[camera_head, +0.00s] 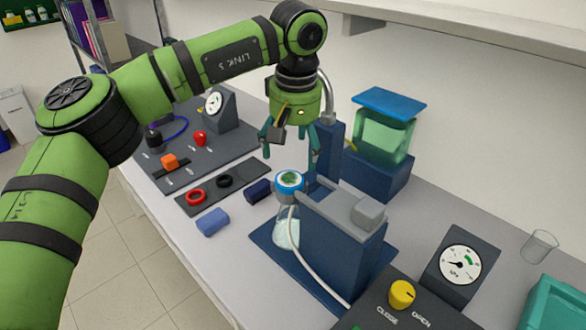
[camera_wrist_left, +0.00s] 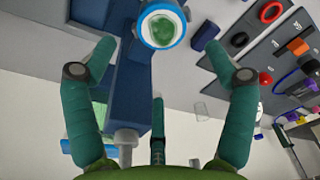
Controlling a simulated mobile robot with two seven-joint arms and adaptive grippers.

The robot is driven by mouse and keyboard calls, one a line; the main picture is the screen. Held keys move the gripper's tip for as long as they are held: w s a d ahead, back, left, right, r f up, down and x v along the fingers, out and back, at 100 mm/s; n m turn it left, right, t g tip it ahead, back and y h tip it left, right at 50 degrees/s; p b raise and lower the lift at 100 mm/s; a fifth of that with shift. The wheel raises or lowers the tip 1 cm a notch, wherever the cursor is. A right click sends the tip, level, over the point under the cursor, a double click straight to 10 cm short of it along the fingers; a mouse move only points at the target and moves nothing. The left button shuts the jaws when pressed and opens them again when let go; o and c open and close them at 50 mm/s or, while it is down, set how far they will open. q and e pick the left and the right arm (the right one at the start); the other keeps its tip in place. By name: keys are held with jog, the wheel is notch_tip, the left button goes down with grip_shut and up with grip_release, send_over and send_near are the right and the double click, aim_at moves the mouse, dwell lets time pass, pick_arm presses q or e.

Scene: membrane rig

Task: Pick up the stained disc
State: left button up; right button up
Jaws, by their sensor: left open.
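The stained disc (camera_head: 290,178) is small, round and blotched green. It lies inside a white ring with a blue rim (camera_head: 279,185), on top of a clear flask (camera_head: 286,228). The disc also shows at the top of the left wrist view (camera_wrist_left: 161,29), inside the blue rim. My left gripper (camera_head: 291,150) points down above the disc, apart from it, with its green fingers spread and empty. In the left wrist view the fingers (camera_wrist_left: 158,50) stand on either side, with the disc just beyond the gap between them. My right gripper is not in view.
A dark blue rig block (camera_head: 340,245) with a pale tube stands right against the flask. A dark blue post (camera_head: 327,150) and a green tank (camera_head: 383,135) stand behind. A blue block (camera_head: 213,222) and a red ring (camera_head: 195,197) lie to the left.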

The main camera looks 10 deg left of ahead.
aim_at(289, 179)
pick_arm(q)
jog(key=shift+s+a+f+p, duration=0.1)
jog(key=shift+s+f+p, duration=0.35)
jog(key=shift+s+f, duration=0.25)
jog(key=f, duration=0.2)
jog(key=f+p, duration=0.1)
jog(key=f, duration=0.1)
jog(key=shift+w+a+p, duration=0.2)
jog(key=shift+w+p, duration=0.1)
jog(key=shift+w, duration=0.1)
jog(key=shift+f, duration=0.35)
jog(key=shift+s+r, duration=0.1)
jog(key=shift+s, duration=0.05)
jog(key=shift+c, duration=1.3)
jog(key=c, duration=0.9)
